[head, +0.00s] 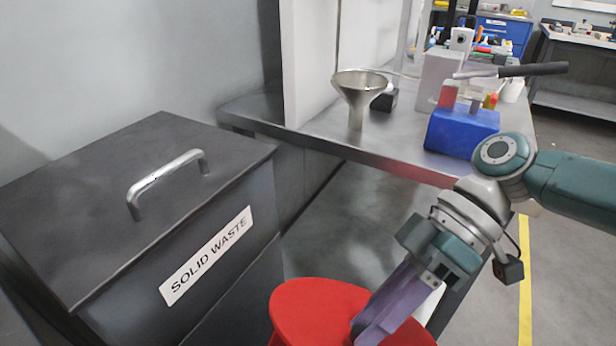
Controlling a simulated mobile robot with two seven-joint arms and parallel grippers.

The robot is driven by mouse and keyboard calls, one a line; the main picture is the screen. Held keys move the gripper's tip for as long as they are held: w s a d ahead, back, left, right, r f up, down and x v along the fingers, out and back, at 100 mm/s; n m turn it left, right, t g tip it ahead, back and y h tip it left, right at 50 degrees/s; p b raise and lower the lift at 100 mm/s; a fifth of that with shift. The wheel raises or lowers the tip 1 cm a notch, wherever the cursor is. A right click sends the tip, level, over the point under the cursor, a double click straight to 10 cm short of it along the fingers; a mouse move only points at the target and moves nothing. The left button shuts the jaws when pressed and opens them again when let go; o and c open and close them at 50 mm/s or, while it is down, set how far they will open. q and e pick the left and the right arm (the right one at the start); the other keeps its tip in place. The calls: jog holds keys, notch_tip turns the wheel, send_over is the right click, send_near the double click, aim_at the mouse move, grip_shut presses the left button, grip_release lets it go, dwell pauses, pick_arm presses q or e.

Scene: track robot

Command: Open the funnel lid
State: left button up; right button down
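A red round piece (305,312) with a flat top shows at the bottom middle, cut off by the picture's lower edge. I cannot tell whether it is the funnel lid. A steel funnel (358,92) stands upright on the grey table, its wide mouth up and with no lid seen on it. My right gripper (370,335) comes in from the right and points down, its purple fingers in front of the red piece. Its fingertips are at the lower picture edge, so contact and opening are unclear. My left gripper is not in view.
A dark bin (215,215) labelled SOLID WASTE, with a metal handle (165,178), fills the left. The grey table (335,135) holds a blue box (460,132), a white box (438,75) and a black-handled tool (520,70).

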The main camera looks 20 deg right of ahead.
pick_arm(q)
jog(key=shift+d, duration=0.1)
pick_arm(e)
jog(key=c, duration=0.6)
grip_release()
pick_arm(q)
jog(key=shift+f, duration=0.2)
pick_arm(e)
jog(key=v, duration=1)
